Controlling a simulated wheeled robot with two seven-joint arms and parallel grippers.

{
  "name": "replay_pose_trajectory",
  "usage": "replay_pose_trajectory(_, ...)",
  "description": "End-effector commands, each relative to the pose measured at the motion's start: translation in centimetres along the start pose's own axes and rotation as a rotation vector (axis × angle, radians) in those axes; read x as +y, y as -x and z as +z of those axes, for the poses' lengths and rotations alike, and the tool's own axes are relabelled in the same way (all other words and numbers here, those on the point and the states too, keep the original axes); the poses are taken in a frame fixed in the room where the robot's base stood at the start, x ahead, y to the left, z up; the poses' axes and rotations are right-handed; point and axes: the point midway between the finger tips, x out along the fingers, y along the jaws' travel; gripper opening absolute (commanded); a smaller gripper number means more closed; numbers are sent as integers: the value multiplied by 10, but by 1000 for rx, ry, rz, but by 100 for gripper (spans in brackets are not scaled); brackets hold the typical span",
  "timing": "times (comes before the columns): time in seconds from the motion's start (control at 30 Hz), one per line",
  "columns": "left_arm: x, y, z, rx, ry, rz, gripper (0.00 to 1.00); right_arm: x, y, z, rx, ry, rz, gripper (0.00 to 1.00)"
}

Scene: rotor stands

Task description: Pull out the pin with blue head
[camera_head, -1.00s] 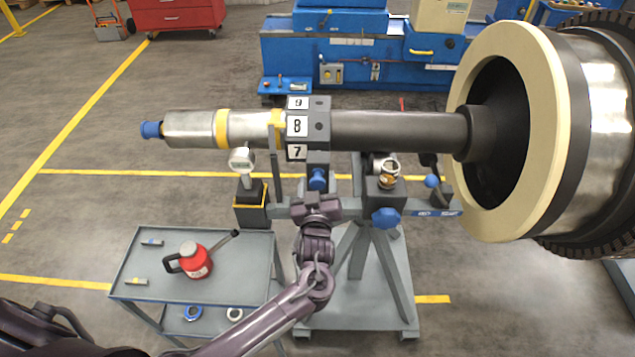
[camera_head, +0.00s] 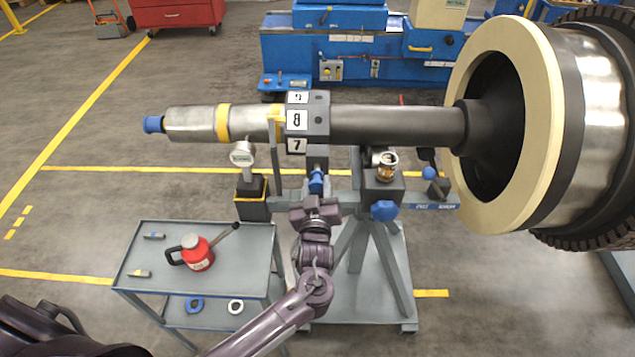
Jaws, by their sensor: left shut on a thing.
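The pin with the blue head (camera_head: 317,182) shows just below the numbered clamp block (camera_head: 318,122) on the rotor stand. My left gripper (camera_head: 316,197) is right at the pin, shut on it from the near side. Its fingertips are small in the picture and partly hidden by the gripper body. The pin's shaft cannot be made out. My right gripper is not in view.
The long rotor shaft (camera_head: 395,124) runs across above the gripper to a large ringed rotor (camera_head: 553,120) at the right. A grey cart (camera_head: 225,265) with a red can (camera_head: 197,252) stands at the lower left.

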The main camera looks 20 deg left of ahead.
Motion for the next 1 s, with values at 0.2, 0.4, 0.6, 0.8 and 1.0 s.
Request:
replay_pose_trajectory(0.2, 1, 3, 3, -5, -1, 3, 42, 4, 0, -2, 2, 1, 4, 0)
replay_pose_trajectory(0.4, 1, 2, 2, -3, 0, 3, 57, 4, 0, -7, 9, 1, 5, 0)
replay_pose_trajectory(0.6, 1, 3, 2, -2, 0, 3, 57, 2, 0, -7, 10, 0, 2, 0)
replay_pose_trajectory(0.8, 0, 26, 5, -4, 2, 4, 57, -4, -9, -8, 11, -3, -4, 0)
replay_pose_trajectory(1.0, 0, 60, 5, -4, 2, 3, 57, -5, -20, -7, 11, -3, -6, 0)
